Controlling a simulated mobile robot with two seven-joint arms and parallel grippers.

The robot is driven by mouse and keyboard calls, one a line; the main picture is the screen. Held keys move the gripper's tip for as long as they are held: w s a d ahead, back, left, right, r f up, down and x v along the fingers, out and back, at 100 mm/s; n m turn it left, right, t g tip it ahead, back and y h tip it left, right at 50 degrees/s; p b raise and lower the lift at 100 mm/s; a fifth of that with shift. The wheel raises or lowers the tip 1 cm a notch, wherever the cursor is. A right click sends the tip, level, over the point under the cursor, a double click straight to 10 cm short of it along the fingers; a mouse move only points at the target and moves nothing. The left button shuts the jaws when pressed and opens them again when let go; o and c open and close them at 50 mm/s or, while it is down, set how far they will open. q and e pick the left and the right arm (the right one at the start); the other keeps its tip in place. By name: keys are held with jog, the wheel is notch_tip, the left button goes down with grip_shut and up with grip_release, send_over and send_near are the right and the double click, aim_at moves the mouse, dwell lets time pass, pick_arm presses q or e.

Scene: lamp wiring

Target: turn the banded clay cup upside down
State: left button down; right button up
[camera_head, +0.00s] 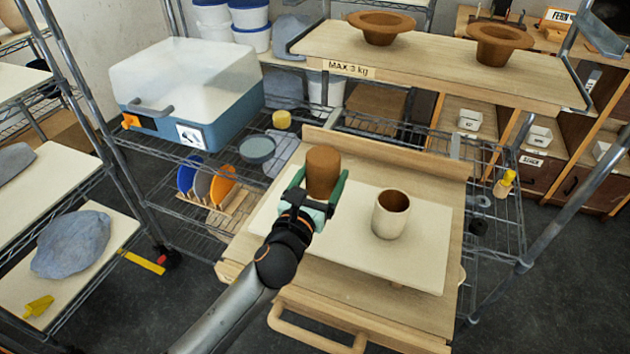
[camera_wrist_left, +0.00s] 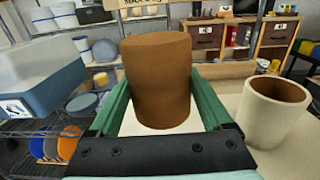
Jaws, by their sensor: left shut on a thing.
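My left gripper (camera_head: 318,188) is shut on a brown clay cup (camera_head: 322,172), one green finger on each side of it. The cup stands upright along its axis. Its top end looks flat and closed, with no opening seen, and no clear band shows on it. In the left wrist view the held cup (camera_wrist_left: 158,80) sits between the fingers of my left gripper (camera_wrist_left: 160,115). I cannot tell whether its lower end touches the board. A cream cup (camera_head: 391,214) with a brown inside stands mouth up to the right, apart from the gripper. My right gripper is not in view.
A pale board (camera_head: 350,258) lies on the wooden table (camera_head: 330,305); its right front part is clear. A raised shelf (camera_head: 440,72) behind carries two brown flared pots (camera_head: 382,26) (camera_head: 499,43). A wire rack (camera_head: 170,175) with a large bin (camera_head: 190,95) stands left.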

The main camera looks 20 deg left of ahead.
aim_at(324, 190)
pick_arm(q)
jog(key=shift+w+d+r, duration=0.1)
jog(key=shift+w+d, duration=0.05)
jog(key=shift+w, duration=0.1)
dwell(0.3)
jog(key=shift+f+b, duration=1.65)
jog(key=shift+f, duration=0.6)
jog(key=shift+f+b, duration=0.7)
jog(key=shift+f, duration=0.25)
jog(key=shift+f, duration=0.3)
